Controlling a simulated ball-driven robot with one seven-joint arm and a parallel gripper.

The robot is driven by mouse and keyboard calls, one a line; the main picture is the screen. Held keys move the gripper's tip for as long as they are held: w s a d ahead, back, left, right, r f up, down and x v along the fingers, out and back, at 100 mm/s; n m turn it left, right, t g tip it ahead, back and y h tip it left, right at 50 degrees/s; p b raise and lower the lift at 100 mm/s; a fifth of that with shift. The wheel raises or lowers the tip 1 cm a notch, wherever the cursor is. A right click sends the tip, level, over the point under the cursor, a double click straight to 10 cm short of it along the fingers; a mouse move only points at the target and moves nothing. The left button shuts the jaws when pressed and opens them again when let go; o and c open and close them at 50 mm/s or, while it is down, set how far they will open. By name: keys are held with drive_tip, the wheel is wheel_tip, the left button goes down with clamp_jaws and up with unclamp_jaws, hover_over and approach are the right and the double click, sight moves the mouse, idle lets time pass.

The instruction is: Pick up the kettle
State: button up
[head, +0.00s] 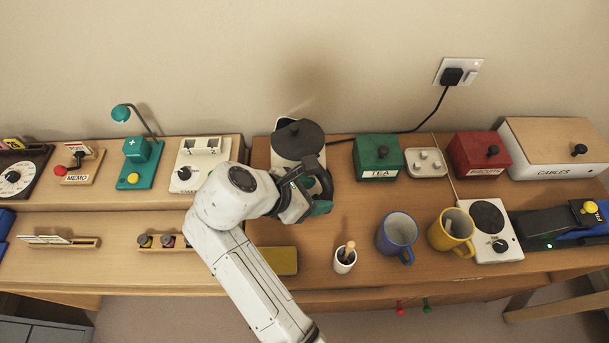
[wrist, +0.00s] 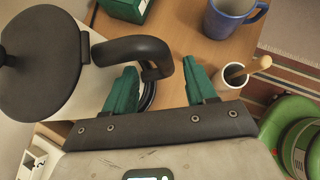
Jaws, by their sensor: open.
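The kettle (head: 299,138) has a white body, a dark round lid and a black curved handle. It stands at the back of the desk, by the wall. In the wrist view the kettle's lid (wrist: 38,65) fills the left side, and its handle (wrist: 128,47) reaches across toward my fingers. My gripper (head: 310,197) is at the kettle's right front side, by the handle. In the wrist view my gripper (wrist: 162,88) is open, with its green fingers apart. The end of the handle appears between them; I cannot tell whether they touch it. My arm hides part of the kettle's front.
A green TEA box (head: 377,158) stands right of the kettle. A white pot with a wooden-handled tool (head: 345,260), a blue mug (head: 396,234) and a yellow mug (head: 452,232) stand to the right front. A black cord runs along the wall to a socket (head: 458,72).

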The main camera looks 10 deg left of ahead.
sight(328, 193)
drive_tip(key=shift+d+p+x, duration=0.25)
drive_tip(key=shift+p+x, duration=0.1)
drive_tip(key=shift+x, duration=1.95)
drive_tip(key=shift+r, duration=0.2)
clamp_jaws()
drive_tip(key=shift+w+r, duration=0.1)
drive_tip(key=shift+r, duration=0.05)
